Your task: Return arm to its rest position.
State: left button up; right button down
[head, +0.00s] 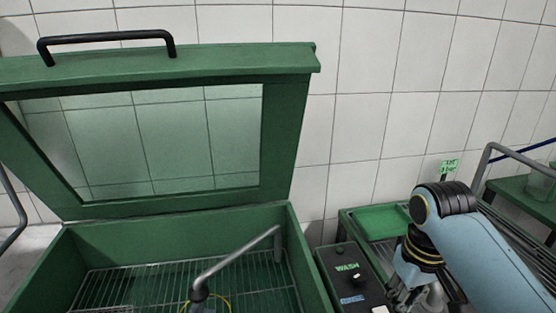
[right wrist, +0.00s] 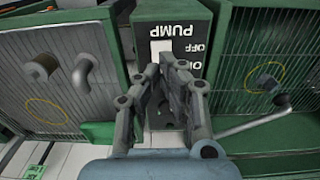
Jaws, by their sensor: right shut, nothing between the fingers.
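My right arm (head: 470,245) comes in from the lower right in the head view. My right gripper (right wrist: 165,75) is shut and empty in the right wrist view. Its fingertips are in front of a dark green control box (right wrist: 200,20) labelled PUMP, with OFF and ON marks, seen upside down. A pale switch plate (right wrist: 160,47) shows just beyond the fingertips; whether they touch it I cannot tell. In the head view the gripper is partly cut off at the bottom edge, beside the control box marked WASH (head: 345,268). My left gripper is not in view.
A green wash tank (head: 300,250) with a wire rack and bent metal spout (head: 235,258) stands left, its windowed lid (head: 285,150) raised. A green tray (head: 382,222) lies behind my right arm. A green stand with grey rail (head: 490,165) is at far right.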

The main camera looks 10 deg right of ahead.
jog(key=s+r+t, duration=0.1)
jog(key=s+r, duration=0.2)
jog(key=s, duration=0.3)
jog(key=s+r+t+h, duration=0.1)
jog(key=s+r, duration=0.2)
jog(key=s, duration=0.3)
jog(key=s+r+t, duration=0.1)
jog(key=s+r, duration=0.2)
jog(key=s, duration=0.3)
jog(key=s+d+f+b, duration=0.1)
jog(key=d+f+b, duration=0.2)
jog(key=f+b, duration=2.25)
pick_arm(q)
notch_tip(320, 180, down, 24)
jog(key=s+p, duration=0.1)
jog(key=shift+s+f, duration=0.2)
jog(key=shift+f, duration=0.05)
pick_arm(e)
jog(key=s+f, duration=0.6)
jog(key=f, duration=0.8)
jog(key=s+d+f+g, duration=0.1)
jog(key=s+f, duration=0.6)
jog(key=f, duration=0.7)
jog(key=s+f+g, duration=0.1)
jog(key=s+f, duration=0.5)
jog(key=f, duration=0.8)
jog(key=shift+s+d, duration=0.15)
jog(key=shift+s, duration=0.2)
